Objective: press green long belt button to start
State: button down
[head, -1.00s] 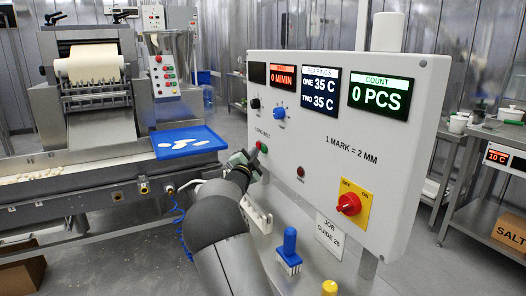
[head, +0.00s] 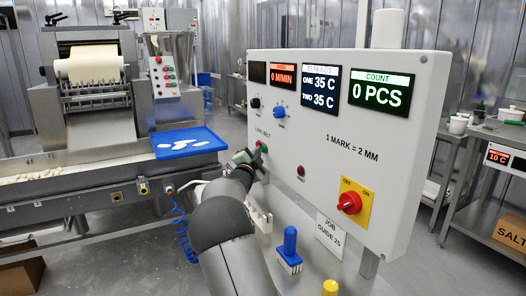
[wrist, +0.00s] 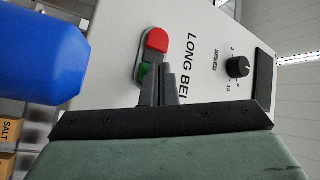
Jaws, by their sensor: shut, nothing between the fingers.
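The green long belt button (wrist: 145,74) sits at the lower end of a grey two-button plate, below a red button (wrist: 157,40), in the wrist view. The printed label beside it reads "LONG BEL", the rest hidden. My gripper (wrist: 163,76) is shut and empty, its fingertips over the right part of the green button. I cannot tell whether they touch it. In the head view the green button (head: 263,147) shows on the white control panel (head: 330,190), just beyond my gripper (head: 255,160). The speed display (head: 283,72) reads 0 M/MIN.
A red rotary switch (head: 349,203) on a yellow plate is lower right on the panel. A blue-handled brush (head: 289,245) stands below my gripper's right. A blue tray (head: 185,142) with pasta pieces sits on the machine at left. A black speed knob (wrist: 238,67) is beside the label.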

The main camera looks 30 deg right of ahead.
jog(key=shift+d, duration=0.25)
dwell(0.3)
jog(key=shift+a, duration=0.1)
jog(key=shift+a+b, duration=0.3)
jog(key=shift+a, duration=0.45)
jog(key=shift+a, duration=2.5)
